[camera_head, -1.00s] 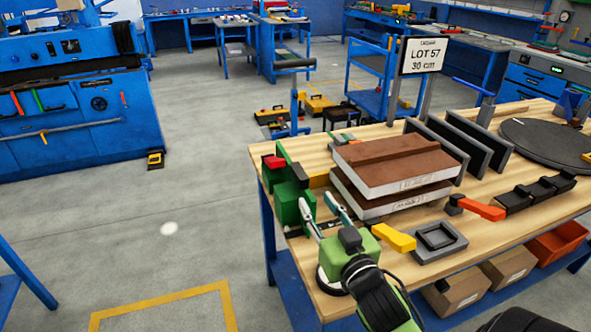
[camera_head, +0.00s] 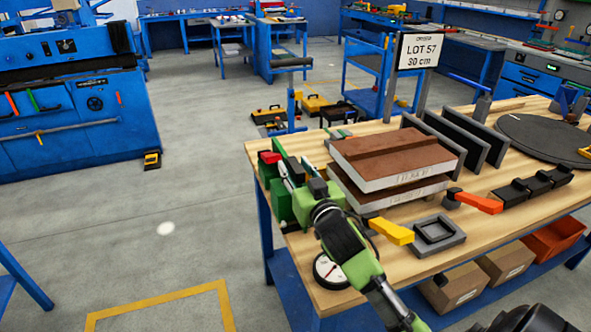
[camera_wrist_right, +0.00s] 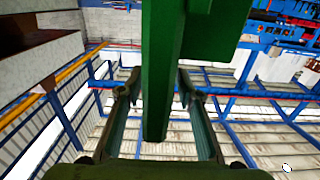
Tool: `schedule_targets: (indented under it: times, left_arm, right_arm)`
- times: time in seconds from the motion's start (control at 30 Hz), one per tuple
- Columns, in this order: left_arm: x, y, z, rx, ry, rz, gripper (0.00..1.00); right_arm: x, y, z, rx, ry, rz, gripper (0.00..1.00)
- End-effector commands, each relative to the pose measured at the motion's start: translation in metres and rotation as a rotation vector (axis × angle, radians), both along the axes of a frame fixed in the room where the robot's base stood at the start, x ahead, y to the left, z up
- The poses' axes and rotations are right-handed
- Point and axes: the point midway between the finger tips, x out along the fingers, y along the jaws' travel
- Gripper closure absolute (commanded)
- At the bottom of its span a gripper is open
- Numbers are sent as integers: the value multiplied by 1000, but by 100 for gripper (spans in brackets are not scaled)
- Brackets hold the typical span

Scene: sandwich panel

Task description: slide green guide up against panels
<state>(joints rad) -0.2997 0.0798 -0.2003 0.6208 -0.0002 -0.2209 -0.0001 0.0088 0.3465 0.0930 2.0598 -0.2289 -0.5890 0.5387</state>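The green guide (camera_head: 281,203) stands at the left end of the workbench, with a red knob (camera_head: 270,157) on top. Two brown-topped panels (camera_head: 395,148) lie stacked to its right; the lower panel (camera_head: 392,193) sticks out below the upper one. My right gripper (camera_head: 291,172) is at the guide, partly covering it in the head view. In the right wrist view the green guide (camera_wrist_right: 165,75) stands between the two fingers of my right gripper (camera_wrist_right: 160,82), which are open with gaps on both sides. The contact between guide and panels is hidden. My left gripper is not in view.
A yellow lever (camera_head: 390,231) and a grey square block (camera_head: 437,233) stand in front of the panels on the bench. An orange lever (camera_head: 478,202) is to their right. Dark upright plates (camera_head: 465,140) stand behind the panels. A round dial (camera_head: 330,270) lies at the front edge.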

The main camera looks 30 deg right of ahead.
Motion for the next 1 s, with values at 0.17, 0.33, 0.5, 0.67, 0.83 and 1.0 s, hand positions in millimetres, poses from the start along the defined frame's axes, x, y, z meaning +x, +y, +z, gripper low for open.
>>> schedule_targets:
  times: [0.17, 0.33, 0.5, 0.67, 0.83, 1.0]
  left_arm:
    - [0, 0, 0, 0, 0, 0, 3]
    - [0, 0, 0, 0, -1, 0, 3]
    - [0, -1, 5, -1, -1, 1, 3]
    - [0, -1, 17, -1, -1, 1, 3]
    - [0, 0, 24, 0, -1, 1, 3]
    - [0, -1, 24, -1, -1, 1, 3]
  right_arm:
    - [0, 0, 0, 0, 0, 0, 82]
    - [0, 0, 0, 0, 0, 0, 100]
    - [-3, -12, 0, -2, 6, -2, 100]
    - [-12, -50, 1, -7, 9, -7, 100]
    - [-19, -78, 0, -5, 6, -5, 100]
    - [-21, -83, -2, 2, 3, 1, 100]
